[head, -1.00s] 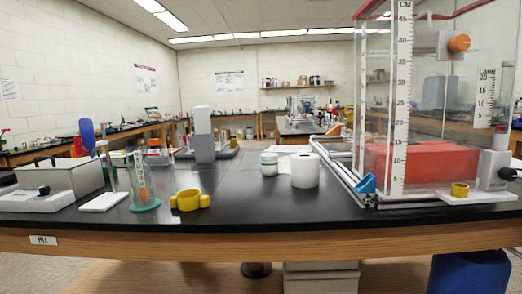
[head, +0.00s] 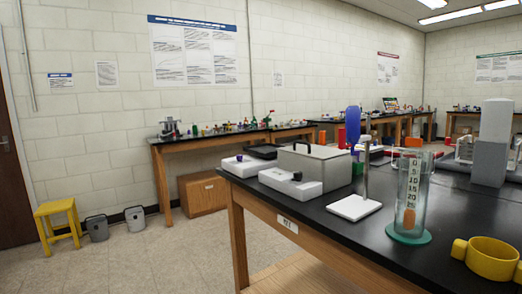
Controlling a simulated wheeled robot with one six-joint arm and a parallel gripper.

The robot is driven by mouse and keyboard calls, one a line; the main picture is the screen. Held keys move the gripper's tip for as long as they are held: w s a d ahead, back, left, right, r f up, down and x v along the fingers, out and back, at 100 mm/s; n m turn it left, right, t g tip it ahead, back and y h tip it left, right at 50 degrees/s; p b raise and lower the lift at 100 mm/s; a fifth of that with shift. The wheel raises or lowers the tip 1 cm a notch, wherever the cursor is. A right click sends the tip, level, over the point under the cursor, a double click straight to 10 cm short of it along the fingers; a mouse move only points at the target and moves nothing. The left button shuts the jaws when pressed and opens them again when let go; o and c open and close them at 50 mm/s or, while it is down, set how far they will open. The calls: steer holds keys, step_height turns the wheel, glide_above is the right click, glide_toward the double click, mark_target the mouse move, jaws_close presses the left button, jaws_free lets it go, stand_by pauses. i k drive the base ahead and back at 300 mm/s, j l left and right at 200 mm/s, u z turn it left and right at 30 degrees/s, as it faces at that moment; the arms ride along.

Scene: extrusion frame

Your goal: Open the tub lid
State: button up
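A grey box-shaped tub (head: 322,168) stands near the left end of the black-topped bench. Its flat lid (head: 316,152) lies shut on top, with a dark arched handle (head: 303,146) standing up from it. White units with dark knobs sit at its front and left side, hiding part of its lower wall. My gripper is not in view, so its state and distance from the tub do not show.
On the bench to the right stand a white-based stand (head: 354,207), a clear graduated cylinder (head: 412,200) and a yellow ring-shaped piece (head: 487,258). A yellow stool (head: 58,222) and two grey bins (head: 97,228) stand by the wall. The floor left of the bench is clear.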

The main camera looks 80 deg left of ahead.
mark_target(323, 152)
steer(key=u, duration=1.85)
